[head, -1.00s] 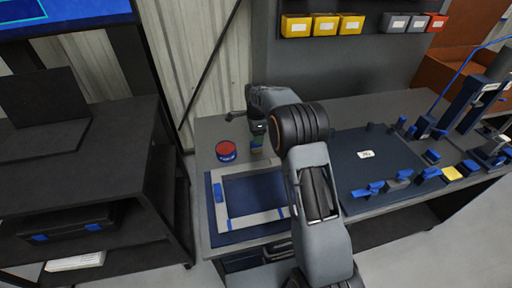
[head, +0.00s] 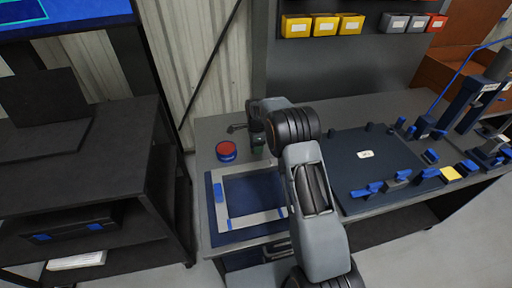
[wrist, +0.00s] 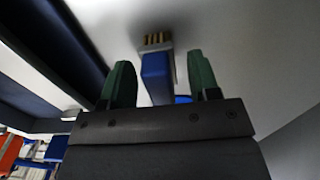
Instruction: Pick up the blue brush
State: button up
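The brush (wrist: 157,75) shows in the wrist view, with a blue handle, a pale metal band and tan bristles pointing away from my gripper. My gripper (wrist: 160,68) has two green fingers, spread apart, one on each side of the blue handle. A gap shows between the handle and each finger. In the head view my gripper (head: 258,144) is over the back left of the workbench, right of a round red-topped tin. The brush cannot be made out there; my gripper and arm may hide it.
The round tin (head: 226,150) stands on the workbench (head: 207,131). A blue mat with a pale frame (head: 222,212) lies in front. A dark board (head: 375,185) with blue clamps lies to the right. Yellow bins (head: 297,26) hang above. A black shelf (head: 95,165) stands at left.

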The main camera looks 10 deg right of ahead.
jog(key=c, duration=0.9)
jog(key=shift+o, duration=0.2)
jog(key=shift+r, duration=0.45)
notch_tip(320, 180, up, 2)
jog(key=shift+r+b, duration=0.15)
jog(key=shift+b, duration=0.2)
jog(key=s+d+r+b, duration=0.2)
jog(key=s+d+r, duration=0.1)
jog(key=s+r, duration=0.6)
jog(key=s, duration=0.4)
jog(key=shift+s+r, duration=0.35)
jog(key=shift+r, duration=0.05)
